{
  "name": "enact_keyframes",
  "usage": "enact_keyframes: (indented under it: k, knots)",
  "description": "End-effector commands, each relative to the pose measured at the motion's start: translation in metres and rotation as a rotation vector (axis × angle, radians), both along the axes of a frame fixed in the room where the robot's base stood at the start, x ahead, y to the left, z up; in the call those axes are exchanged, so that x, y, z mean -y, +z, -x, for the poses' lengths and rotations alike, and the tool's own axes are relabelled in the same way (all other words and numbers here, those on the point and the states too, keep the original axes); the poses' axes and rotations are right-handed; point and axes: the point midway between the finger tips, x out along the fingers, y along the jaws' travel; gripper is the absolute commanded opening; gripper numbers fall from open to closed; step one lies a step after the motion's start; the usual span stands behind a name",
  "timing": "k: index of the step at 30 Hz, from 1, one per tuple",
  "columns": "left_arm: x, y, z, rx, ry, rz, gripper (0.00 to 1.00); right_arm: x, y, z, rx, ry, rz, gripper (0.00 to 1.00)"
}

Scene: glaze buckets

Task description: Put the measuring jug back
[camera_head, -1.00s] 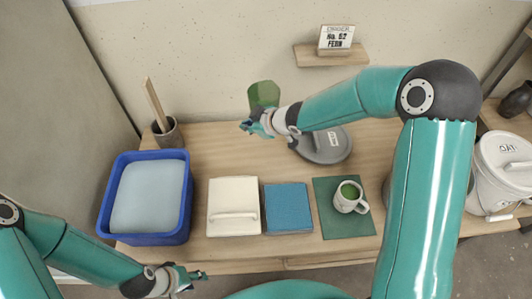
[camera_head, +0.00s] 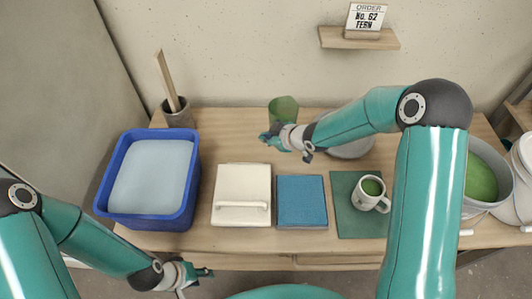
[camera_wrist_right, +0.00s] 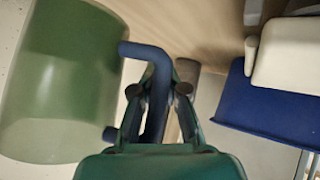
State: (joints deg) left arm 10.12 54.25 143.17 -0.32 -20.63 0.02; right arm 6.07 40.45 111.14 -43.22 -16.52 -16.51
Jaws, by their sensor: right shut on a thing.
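The measuring jug (camera_head: 284,108) is a green, see-through vessel near the back edge of the table in the head view. It also shows large at the left of the right wrist view (camera_wrist_right: 58,85), with its dark blue handle (camera_wrist_right: 157,75) between the fingers. My right gripper (camera_head: 268,137) is shut on this handle. I cannot tell whether the jug's base touches the table. My left gripper (camera_head: 207,272) is low in front of the table, away from the objects; its fingers are too small to read.
A blue tub (camera_head: 103,197) and a pot with a stick (camera_head: 179,118) stand at left. A white lidded box (camera_head: 241,188), a blue square (camera_head: 302,202) and a mug (camera_head: 371,199) on a green mat (camera_head: 350,224) line the front. A bucket of green glaze (camera_head: 480,207) stands right. A grey lid (camera_head: 352,150) is partly hidden.

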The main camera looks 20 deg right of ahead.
Motion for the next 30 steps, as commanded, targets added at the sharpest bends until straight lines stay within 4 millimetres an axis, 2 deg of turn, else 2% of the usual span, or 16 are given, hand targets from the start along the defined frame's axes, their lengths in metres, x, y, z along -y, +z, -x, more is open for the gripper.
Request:
enact_keyframes:
  k: [7, 15, 25, 26, 30]
  knots:
    - [0.0, -0.003, 0.0, 0.001, 0.0, 0.0, 0.4, 0.0, -0.018, -0.001, 0.004, 0.0, -0.001, 0.0]
    - [0.0, -0.006, 0.0, 0.0, 0.0, 0.0, 0.4, 0.0, -0.051, -0.001, 0.003, 0.0, 0.0, 0.0]
    - [0.0, -0.006, 0.0, 0.0, 0.0, 0.0, 0.4, 0.001, -0.054, -0.001, 0.005, -0.001, 0.001, 0.0]
    - [0.0, -0.006, 0.0, 0.0, 0.0, 0.0, 0.4, 0.001, -0.055, 0.0, 0.002, -0.001, 0.0, 0.12]
    - [0.0, -0.006, 0.0, 0.0, 0.0, 0.0, 0.4, 0.001, -0.055, 0.0, 0.002, -0.001, 0.0, 0.35]
